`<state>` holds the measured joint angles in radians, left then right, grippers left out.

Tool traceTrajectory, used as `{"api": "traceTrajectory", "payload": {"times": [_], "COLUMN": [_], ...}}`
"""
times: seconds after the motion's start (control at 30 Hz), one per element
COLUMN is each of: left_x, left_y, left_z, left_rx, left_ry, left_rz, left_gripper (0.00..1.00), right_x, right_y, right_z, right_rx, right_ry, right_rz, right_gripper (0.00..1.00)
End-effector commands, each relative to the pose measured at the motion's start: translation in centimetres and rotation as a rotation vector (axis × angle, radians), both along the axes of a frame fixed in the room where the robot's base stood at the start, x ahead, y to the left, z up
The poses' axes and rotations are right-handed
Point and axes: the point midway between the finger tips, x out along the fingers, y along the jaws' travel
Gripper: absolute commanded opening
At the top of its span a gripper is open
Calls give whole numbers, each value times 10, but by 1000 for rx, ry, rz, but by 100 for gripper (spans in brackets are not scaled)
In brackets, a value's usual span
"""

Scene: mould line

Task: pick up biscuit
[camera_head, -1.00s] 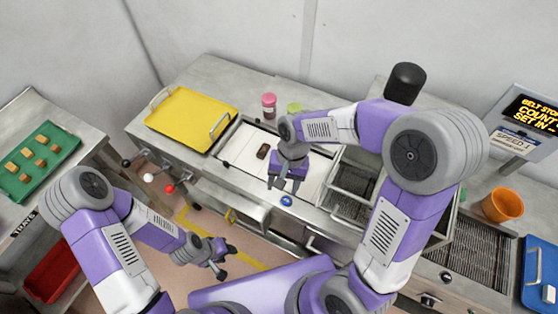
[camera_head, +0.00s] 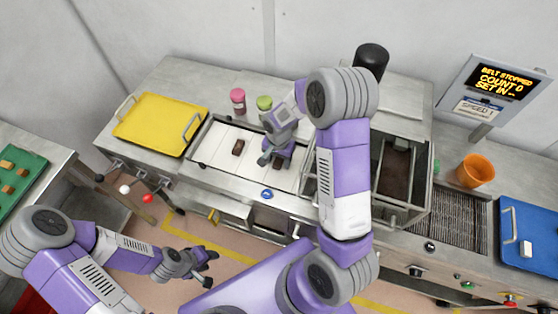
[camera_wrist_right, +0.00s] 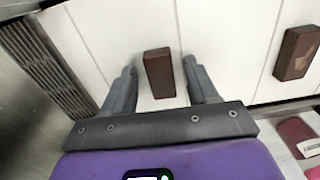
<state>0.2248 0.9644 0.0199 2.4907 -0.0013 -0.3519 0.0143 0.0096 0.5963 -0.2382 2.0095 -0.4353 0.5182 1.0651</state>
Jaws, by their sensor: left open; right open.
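A dark brown biscuit (camera_wrist_right: 159,72) lies flat on the white slatted belt (camera_head: 222,160). In the right wrist view it sits between the tips of my right gripper (camera_wrist_right: 162,76), with a gap to each finger. In the head view my right gripper (camera_head: 272,160) is low over the belt, open and partly covering this biscuit. A second dark brown biscuit (camera_head: 238,147) lies on the belt to the left; in the wrist view it is at the right (camera_wrist_right: 297,53), with a lighter patch on top. My left gripper (camera_head: 205,268) is open and empty over the floor.
A yellow tray (camera_head: 155,125) is left of the belt. A pink-lidded jar (camera_head: 238,102) and a green-lidded jar (camera_head: 264,103) stand behind it. A metal-framed unit (camera_head: 410,215) is at its right. A green tray (camera_head: 35,165) holds tan pieces at far left.

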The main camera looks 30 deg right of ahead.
Motion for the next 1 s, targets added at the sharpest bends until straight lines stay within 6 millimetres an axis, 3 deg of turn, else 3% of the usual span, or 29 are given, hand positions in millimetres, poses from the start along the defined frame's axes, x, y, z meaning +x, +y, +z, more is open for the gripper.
{"api": "traceTrajectory", "payload": {"times": [0.2,0.57,0.87,1.0], "left_x": [0,0,0,0], "left_y": [0,0,0,0], "left_z": [0,0,0,1], "left_rx": [0,0,0,0], "left_ry": [0,0,0,0], "left_rz": [0,0,0,0], "left_gripper": [43,43,43,43], "right_x": [0,0,0,1], "right_y": [0,0,0,0], "right_z": [0,0,2,18], "right_rx": [1,1,0,0], "right_ry": [-1,-1,-2,-5], "right_rz": [0,0,0,0], "right_gripper": [57,2,0,0]}}
